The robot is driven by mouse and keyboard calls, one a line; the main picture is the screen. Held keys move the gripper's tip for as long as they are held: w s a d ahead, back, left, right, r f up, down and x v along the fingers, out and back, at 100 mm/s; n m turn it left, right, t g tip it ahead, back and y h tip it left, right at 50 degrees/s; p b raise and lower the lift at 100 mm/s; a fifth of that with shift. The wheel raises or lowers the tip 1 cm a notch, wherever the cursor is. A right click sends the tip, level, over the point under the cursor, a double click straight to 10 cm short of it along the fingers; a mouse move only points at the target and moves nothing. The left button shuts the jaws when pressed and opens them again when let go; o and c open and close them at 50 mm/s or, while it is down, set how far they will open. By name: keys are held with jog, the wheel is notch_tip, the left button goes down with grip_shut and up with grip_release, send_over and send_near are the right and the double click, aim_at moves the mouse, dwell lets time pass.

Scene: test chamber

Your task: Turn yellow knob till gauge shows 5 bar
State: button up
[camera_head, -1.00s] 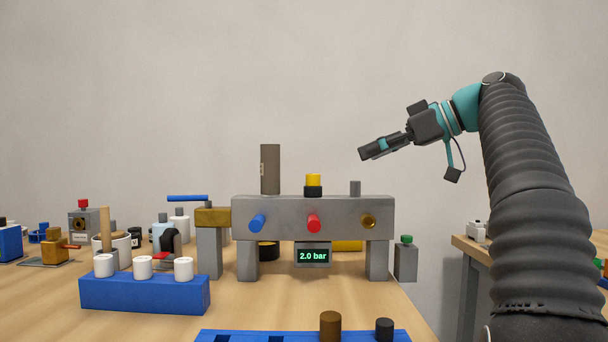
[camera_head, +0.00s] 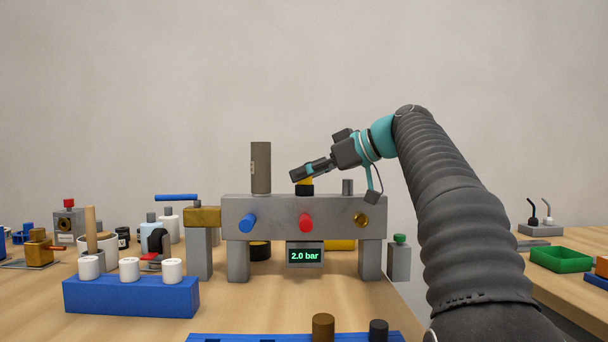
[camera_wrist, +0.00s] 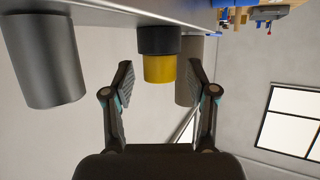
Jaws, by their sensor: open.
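The yellow knob (camera_head: 306,181) sits on a black base on top of the grey manifold block (camera_head: 340,206). I see no contact with the knob. The gauge (camera_head: 305,255) under the block reads 2.0 bar.
A tall grey-brown cylinder (camera_head: 261,167) stands left of the knob and a short grey post (camera_head: 348,187) stands right. Blue (camera_head: 248,223), red (camera_head: 306,222) and brass (camera_head: 361,220) knobs are on the block's front. The space above the block is otherwise clear.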

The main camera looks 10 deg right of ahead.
jog(key=shift+w+a+f, duration=0.2)
jog(key=shift+w+a, duration=0.05)
jog(key=shift+a, duration=0.05)
grip_shut()
dwell(0.3)
